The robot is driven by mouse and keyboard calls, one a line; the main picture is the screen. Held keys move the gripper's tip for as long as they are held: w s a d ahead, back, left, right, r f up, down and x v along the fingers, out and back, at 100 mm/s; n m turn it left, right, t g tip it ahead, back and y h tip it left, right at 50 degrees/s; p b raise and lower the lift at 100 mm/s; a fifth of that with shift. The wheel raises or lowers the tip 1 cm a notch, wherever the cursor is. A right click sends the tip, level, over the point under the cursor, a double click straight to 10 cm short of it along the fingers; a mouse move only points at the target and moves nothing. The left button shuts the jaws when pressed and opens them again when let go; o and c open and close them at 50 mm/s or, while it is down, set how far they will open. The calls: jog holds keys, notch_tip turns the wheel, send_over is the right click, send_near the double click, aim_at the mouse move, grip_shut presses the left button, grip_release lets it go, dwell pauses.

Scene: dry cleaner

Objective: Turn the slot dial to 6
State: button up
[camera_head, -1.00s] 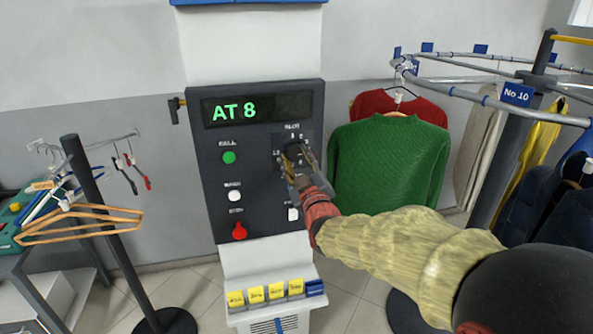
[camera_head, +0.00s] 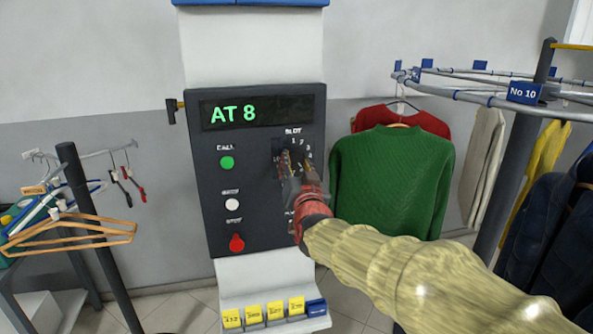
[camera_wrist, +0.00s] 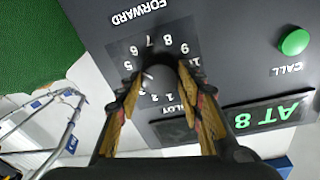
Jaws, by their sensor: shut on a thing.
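The dark control panel (camera_head: 262,225) stands upright ahead, with its display (camera_head: 235,113) reading "AT 8". The slot dial (camera_wrist: 158,70) is a black knob in a ring of white numbers, seen in the wrist view. A short white mark shows on the knob's lower left side, but the number it points at is unclear. My gripper (camera_wrist: 160,80) is shut on the dial, one finger on each side. In the head view my gripper (camera_head: 296,168) hides most of the dial; the printed 1, 2 and 3 show above right of it.
A green sweater (camera_head: 390,180) hangs close on the right. A hanger stand (camera_head: 88,220) is at left.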

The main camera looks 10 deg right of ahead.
jog(key=shift+f+m+b, duration=0.15)
jog(key=shift+m+b, duration=0.15)
jog(key=shift+m, duration=0.6)
jog(key=o, duration=1.2)
jog(key=shift+c, duration=0.2)
jog(key=s+a, duration=0.1)
jog(key=s, duration=1)
jog(key=shift+s+a+f, duration=0.2)
jog(key=shift+s+f, duration=0.1)
jog(key=shift+s, duration=0.1)
